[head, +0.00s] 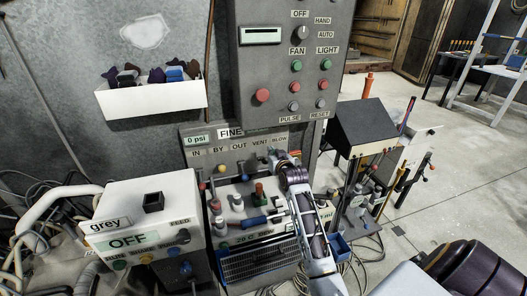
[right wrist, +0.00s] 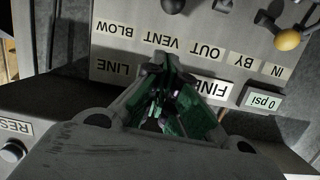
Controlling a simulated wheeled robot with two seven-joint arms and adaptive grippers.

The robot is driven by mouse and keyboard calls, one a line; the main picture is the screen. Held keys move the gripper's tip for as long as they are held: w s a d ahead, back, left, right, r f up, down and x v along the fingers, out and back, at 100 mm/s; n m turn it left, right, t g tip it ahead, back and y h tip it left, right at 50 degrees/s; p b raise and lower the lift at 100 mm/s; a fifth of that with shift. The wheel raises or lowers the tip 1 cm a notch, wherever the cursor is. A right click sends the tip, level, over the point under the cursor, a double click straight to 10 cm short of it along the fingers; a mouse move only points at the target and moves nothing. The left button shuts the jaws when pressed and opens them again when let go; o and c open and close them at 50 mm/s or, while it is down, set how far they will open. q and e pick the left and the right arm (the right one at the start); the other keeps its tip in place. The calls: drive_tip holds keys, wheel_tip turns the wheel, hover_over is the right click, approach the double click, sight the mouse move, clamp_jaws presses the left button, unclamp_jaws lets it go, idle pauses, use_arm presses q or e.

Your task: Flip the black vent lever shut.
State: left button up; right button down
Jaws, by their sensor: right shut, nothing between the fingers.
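The valve panel (head: 205,163) carries the labels IN, BY, OUT, VENT and BLOW. In the right wrist view the panel is upside down, and a black knob (right wrist: 173,5), which looks like the vent lever, shows at the top edge by the VENT label (right wrist: 165,42). Only part of it is in frame, so its position cannot be read. My right gripper (right wrist: 161,62) is shut and empty, its tips just short of that label and apart from the knob. In the head view the right gripper (head: 277,158) is in front of the panel's right part and hides the vent lever. My left gripper is out of view.
A yellow knob (right wrist: 287,40) sits near IN and BY. Above is the control box (head: 290,75) with buttons. A white feeder box (head: 150,215) stands left. Bottles and tools crowd the shelf below the panel. A white bin (head: 150,98) hangs on the wall.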

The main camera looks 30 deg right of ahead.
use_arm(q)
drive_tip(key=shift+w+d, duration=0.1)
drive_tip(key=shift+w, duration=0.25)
use_arm(e)
drive_tip(key=shift+w+d+r, duration=0.15)
drive_tip(key=shift+w+r, duration=0.1)
drive_tip(key=shift+r, duration=0.05)
hover_over(266, 159)
drive_tip(key=shift+w+d+f+b, duration=0.1)
drive_tip(key=shift+w+f+b, duration=0.1)
drive_tip(key=shift+f, duration=0.25)
drive_tip(key=shift+w+d+f+b, duration=0.1)
drive_tip(key=shift+w+f+b, duration=0.1)
drive_tip(key=shift+f, duration=0.25)
drive_tip(key=shift+x, duration=0.8)
drive_tip(key=shift+s+a+f, duration=0.2)
drive_tip(key=shift+s+f, duration=0.3)
drive_tip(key=shift+f, duration=0.35)
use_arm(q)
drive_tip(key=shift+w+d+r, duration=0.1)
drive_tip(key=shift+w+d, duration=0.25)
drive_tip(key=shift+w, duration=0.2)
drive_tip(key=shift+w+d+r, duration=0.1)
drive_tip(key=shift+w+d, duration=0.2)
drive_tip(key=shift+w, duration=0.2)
use_arm(e)
drive_tip(key=shift+s+a+f, duration=0.2)
drive_tip(key=shift+s+f, duration=0.35)
drive_tip(key=shift+f, duration=0.3)
